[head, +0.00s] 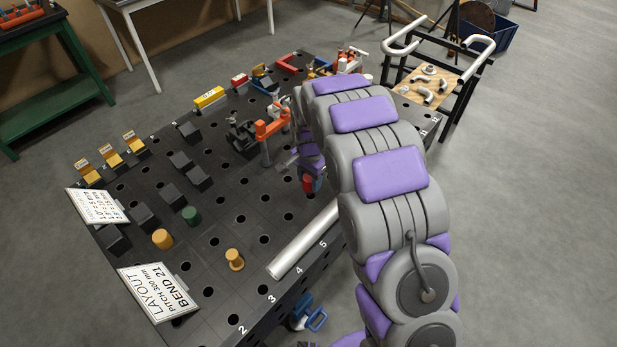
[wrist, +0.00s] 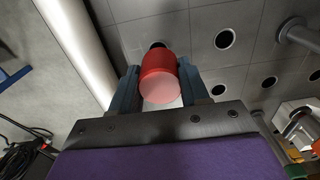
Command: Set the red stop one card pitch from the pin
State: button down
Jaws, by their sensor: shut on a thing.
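A white layout card (head: 158,292) reads "PITCH 300 mm" and "BEND 21". An orange-yellow flanged peg (head: 234,259), an orange-yellow cylinder (head: 162,239) and a green cylinder (head: 190,214) stand on the table; which is the pin is unclear.
The dark holed table (head: 215,285) has numbers along its front edge. An orange clamp (head: 270,128) stands behind my gripper. Several black blocks lie further left.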

aim_at(310, 188)
jog(key=shift+a+f, duration=0.25)
jog(key=shift+a, duration=0.95)
jog(key=shift+d+f, duration=0.2)
jog(key=shift+d, duration=0.45)
jog(key=shift+d+f, duration=0.2)
jog(key=shift+d, duration=0.4)
jog(key=shift+s+a+f, duration=0.1)
jog(key=shift+a+f, duration=0.25)
jog(key=shift+f, duration=0.1)
jog(key=shift+d+f, duration=0.35)
jog(key=shift+f, duration=0.15)
jog(key=shift+a, duration=0.1)
jog(key=shift+r, duration=0.1)
jog(key=shift+f, duration=0.7)
jog(key=shift+c, duration=2.4)
grip_release()
